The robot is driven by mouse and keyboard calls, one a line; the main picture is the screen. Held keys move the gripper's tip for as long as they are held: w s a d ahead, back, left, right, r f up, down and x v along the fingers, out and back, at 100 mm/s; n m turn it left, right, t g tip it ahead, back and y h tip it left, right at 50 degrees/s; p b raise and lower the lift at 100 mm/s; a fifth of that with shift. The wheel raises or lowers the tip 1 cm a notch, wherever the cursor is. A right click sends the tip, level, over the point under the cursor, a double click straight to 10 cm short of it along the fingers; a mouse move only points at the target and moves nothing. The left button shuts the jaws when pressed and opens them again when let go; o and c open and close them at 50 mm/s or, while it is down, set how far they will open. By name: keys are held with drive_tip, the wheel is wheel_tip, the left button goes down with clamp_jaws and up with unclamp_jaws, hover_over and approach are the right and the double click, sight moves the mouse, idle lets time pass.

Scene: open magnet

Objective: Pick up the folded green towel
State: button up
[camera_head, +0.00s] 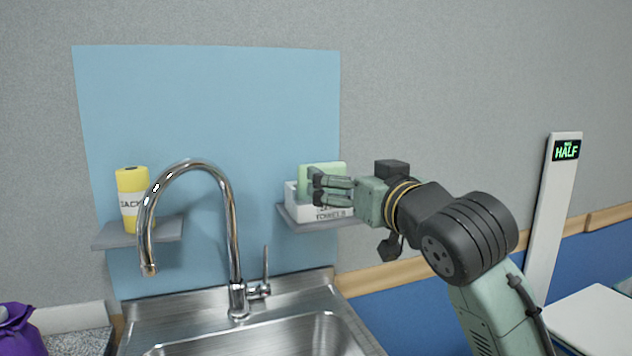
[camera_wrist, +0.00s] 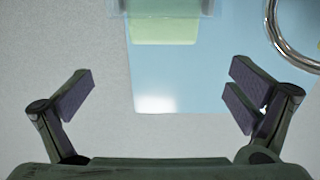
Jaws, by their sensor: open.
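The folded green towel (camera_head: 322,168) stands in a white, labelled box (camera_head: 296,206) on the small grey shelf at the right of the blue wall panel. My gripper (camera_head: 316,189) is in front of the box and towel, covering part of both; whether it touches either is unclear. In the wrist view my gripper (camera_wrist: 163,92) is open, with its fingers wide apart and nothing between them. A pale green piece (camera_wrist: 165,30), likely the towel, shows at the top edge of that view, beyond the fingers.
A tall curved faucet (camera_head: 232,220) rises over a steel sink (camera_head: 285,335) left of my arm. A yellow-and-white canister (camera_head: 131,195) stands on the left shelf (camera_head: 110,236). A purple bag (camera_head: 18,332) is at lower left. A white post with a "HALF" display (camera_head: 566,150) stands at right.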

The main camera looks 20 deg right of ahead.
drive_tip(key=shift+w+a+f+p, duration=0.15)
drive_tip(key=shift+w+p, duration=0.5)
drive_tip(key=shift+w, duration=0.95)
drive_tip(key=shift+w+a+p, duration=0.1)
drive_tip(key=shift+w+p, duration=0.6)
drive_tip(key=shift+w, duration=0.85)
drive_tip(key=shift+w+a+f+p, duration=0.15)
drive_tip(key=shift+w+p, duration=0.5)
drive_tip(key=shift+w, duration=0.95)
drive_tip(key=shift+c, duration=0.5)
drive_tip(key=c, duration=0.6)
wheel_tip(320, 180, up, 11)
drive_tip(key=b, duration=0.1)
wheel_tip(320, 180, up, 7)
drive_tip(key=p, duration=0.1)
hover_over(324, 167)
drive_tip(key=s, duration=0.1)
drive_tip(key=shift+f, duration=0.2)
